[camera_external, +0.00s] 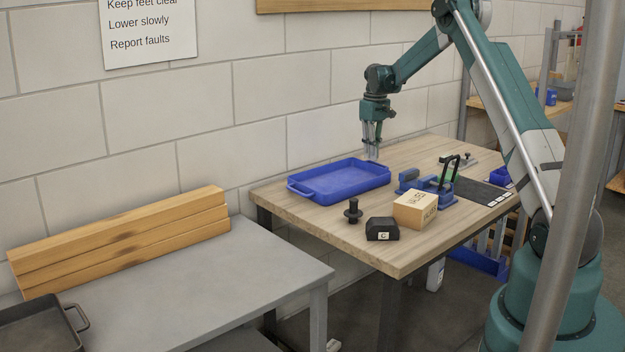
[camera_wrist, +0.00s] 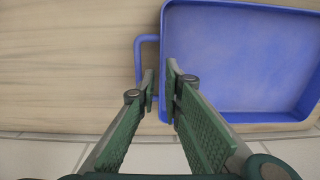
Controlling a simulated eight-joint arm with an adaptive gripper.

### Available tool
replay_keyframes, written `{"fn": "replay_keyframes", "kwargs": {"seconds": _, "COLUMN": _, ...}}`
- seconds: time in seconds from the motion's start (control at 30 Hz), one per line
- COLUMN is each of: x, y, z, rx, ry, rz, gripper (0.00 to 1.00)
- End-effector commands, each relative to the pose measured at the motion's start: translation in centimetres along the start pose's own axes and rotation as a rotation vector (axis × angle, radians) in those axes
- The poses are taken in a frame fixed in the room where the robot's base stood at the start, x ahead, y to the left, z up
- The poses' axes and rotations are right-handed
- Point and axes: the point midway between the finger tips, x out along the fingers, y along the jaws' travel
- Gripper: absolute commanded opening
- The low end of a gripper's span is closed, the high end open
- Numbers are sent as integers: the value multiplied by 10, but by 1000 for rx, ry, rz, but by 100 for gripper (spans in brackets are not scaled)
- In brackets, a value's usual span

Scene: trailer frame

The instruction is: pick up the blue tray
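The blue tray (camera_external: 338,182) lies flat and empty on the wooden workbench, with a handle at its left end. My gripper (camera_external: 371,155) points down at the tray's far right end, close to the rim. In the wrist view my gripper (camera_wrist: 160,82) is open with a narrow gap. Its left finger overlaps the handle in the picture, and its right finger overlaps the tray wall. I cannot tell whether the fingers touch the tray.
On the workbench (camera_external: 290,207) stand a cardboard box (camera_external: 415,208), a black block (camera_external: 382,229), a black knob-like part (camera_external: 353,211) and a blue clamp device (camera_external: 432,185). A grey table (camera_external: 190,287) with timber beams (camera_external: 125,240) is at left. The wall is behind the tray.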

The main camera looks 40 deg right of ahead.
Motion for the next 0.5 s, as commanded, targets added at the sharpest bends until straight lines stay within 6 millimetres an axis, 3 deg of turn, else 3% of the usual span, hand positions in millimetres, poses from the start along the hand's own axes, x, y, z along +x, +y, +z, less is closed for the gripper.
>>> {"fn": "replay_keyframes", "kwargs": {"seconds": 0.5, "x": 9, "y": 0, "z": -1, "rx": 0, "ry": 0, "rz": 0, "gripper": 10}}
